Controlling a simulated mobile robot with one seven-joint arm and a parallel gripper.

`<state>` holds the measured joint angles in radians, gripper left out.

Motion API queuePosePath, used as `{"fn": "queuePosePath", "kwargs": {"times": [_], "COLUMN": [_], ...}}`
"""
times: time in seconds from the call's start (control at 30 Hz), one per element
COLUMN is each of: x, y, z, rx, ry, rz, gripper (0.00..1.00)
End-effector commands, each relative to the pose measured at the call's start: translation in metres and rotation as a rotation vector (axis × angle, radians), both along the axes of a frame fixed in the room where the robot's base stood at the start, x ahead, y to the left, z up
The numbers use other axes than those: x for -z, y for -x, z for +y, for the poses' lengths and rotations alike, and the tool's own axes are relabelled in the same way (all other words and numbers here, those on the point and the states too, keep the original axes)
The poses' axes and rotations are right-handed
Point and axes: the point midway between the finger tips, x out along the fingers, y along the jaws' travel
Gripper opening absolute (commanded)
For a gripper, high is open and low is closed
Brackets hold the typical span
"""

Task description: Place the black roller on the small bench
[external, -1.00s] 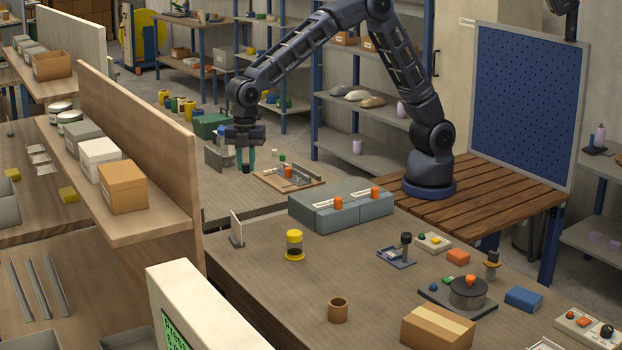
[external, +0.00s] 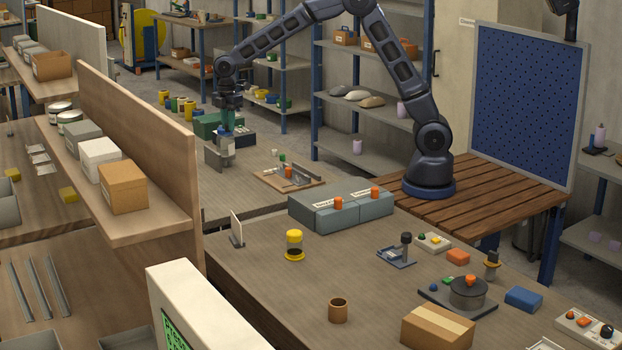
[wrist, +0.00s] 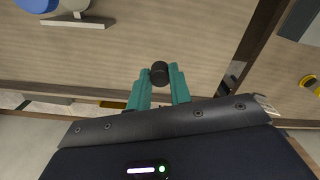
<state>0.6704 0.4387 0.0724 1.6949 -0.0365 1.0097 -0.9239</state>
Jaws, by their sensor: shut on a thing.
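The black roller (wrist: 159,73) sits between the teal fingertips of my gripper (wrist: 160,88) in the wrist view, end-on and small. My gripper is shut on it, and its tip points down. In the external view my gripper (external: 228,126) is over the rear part of the far wooden table, beside an upright grey plate (external: 214,158). The roller is hard to make out there against the grey and dark things behind. I cannot tell which surface is the small bench; the far table (external: 232,190) lies below my gripper.
A green box (external: 206,125) and a dark box (external: 241,138) stand close behind my gripper. A wooden board with a metal fixture (external: 288,178) lies to the right. Grey boxes (external: 341,209) with orange knobs stand nearer. A brown partition (external: 140,150) rises at left.

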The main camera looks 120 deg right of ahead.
Motion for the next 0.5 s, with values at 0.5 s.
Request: {"fn": "queuePosePath", "kwargs": {"times": [0.5], "x": [-0.001], "y": [0.149], "z": [-0.155], "rx": [0.287], "ry": [0.000], "rz": [-0.001], "gripper": [0.00]}}
